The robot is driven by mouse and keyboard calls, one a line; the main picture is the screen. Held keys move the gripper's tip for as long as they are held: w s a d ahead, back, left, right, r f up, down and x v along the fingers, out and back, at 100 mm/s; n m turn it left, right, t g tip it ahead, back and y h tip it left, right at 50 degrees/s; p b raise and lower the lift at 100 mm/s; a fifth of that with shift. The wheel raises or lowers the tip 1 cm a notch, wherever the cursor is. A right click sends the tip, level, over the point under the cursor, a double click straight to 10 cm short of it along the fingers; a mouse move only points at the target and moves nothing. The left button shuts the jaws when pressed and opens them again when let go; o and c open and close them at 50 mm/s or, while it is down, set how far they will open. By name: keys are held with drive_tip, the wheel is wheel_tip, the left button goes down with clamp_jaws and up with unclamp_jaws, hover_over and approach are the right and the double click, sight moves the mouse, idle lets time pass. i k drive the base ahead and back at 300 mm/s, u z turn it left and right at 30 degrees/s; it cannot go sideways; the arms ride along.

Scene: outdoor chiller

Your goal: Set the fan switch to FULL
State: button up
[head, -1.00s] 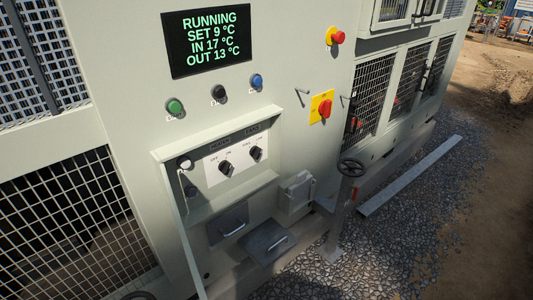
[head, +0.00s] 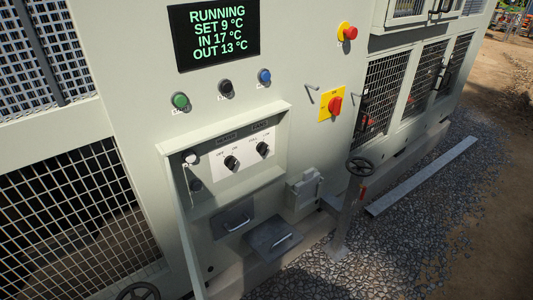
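A recessed control panel (head: 225,181) on the pale chiller wall holds two black rotary knobs on a white plate. The left knob (head: 231,163) has small labels that look like OFF and ON. The right knob (head: 263,149) has small labels above it, one of which may read FULL; it may be the fan switch. The labels are too small to tell which position either knob points at. My gripper is not in view.
A display (head: 213,35) reads RUNNING, SET 9, IN 17, OUT 13. Green (head: 180,100), black and blue buttons sit below it. A red rotary handle on a yellow plate (head: 326,115) and a red button (head: 350,32) are to the right. A handwheel post (head: 352,210) stands on gravel.

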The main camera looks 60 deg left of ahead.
sight(262, 148)
drive_tip(key=u, duration=4.15)
drive_tip(key=i, duration=0.1)
drive_tip(key=z, duration=2.95)
drive_tip(key=k, duration=0.2)
drive_tip(key=u, duration=2.25)
